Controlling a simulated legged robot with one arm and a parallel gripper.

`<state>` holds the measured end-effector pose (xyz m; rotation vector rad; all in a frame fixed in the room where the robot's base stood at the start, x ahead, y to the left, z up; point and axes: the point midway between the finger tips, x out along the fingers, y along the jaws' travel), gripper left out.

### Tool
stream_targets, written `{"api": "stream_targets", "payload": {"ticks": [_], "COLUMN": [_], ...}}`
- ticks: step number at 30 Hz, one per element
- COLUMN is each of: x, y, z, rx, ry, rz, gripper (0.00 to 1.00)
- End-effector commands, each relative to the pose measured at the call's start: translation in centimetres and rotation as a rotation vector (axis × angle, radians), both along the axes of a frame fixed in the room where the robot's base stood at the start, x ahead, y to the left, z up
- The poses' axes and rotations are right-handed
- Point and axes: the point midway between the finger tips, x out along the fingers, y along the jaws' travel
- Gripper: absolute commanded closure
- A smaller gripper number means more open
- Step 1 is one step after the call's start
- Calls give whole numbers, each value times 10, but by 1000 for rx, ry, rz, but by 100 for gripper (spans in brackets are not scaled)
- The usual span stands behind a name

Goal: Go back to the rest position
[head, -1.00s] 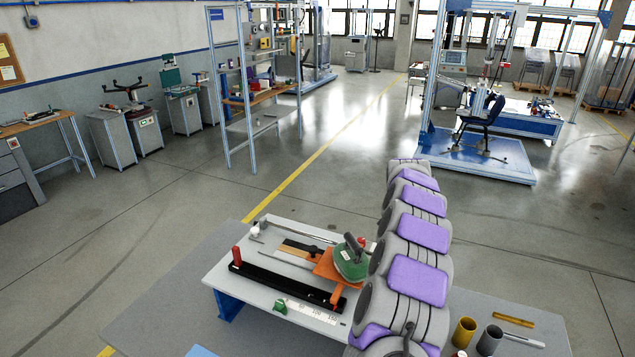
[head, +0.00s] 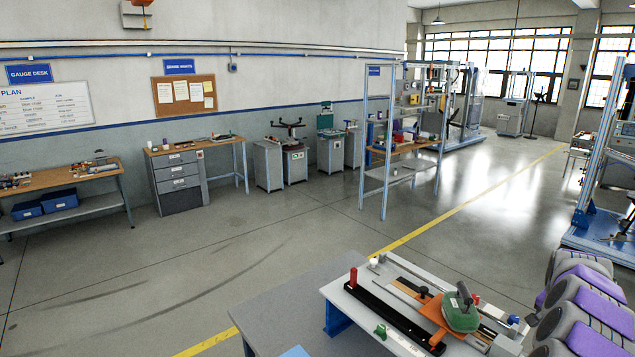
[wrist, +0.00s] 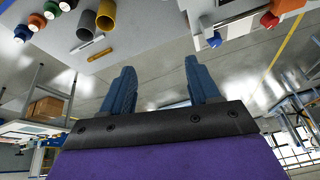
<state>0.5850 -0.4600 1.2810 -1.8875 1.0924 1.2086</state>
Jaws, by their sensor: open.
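My gripper (wrist: 160,88) shows in the wrist view with its two blue fingers spread apart and nothing between them. The wrist view is upside down, with the table edge at the top. In the head view my grey and purple arm stands at the lower right, and the gripper itself is out of that view. No object is held.
A yellow and a grey cup (wrist: 106,15) (wrist: 88,35) show in the wrist view. Open floor (head: 240,240) lies beyond the table.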

Motion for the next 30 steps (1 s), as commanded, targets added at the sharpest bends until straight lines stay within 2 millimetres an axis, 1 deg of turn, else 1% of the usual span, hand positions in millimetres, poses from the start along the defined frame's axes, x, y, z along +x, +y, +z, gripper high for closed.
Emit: {"api": "stream_targets", "payload": {"ticks": [1,6,8,11,14,17,20,21,23,24,26,27,29,30], "x": [3,10,11,10,11,10,5,1,-9,-17,-29,-39,-54,-66], "y": [9,35,46,67,91,122,160,179,208,227,253,271,294,309], "z": [1,3,4,8,11,13,16,18,20,22,22,23,22,22], "rx": [6,28,37,55,72,93,116,126,138,148,158,163,170,174], "ry": [-2,4,4,7,12,22,37,44,60,71,88,101,122,135], "rz": [18,70,90,133,184,245,321,361,421,461,517,556,609,644], "gripper": [39,39,39,39,39,39,39,39,39,39,39,39,39,39]}}
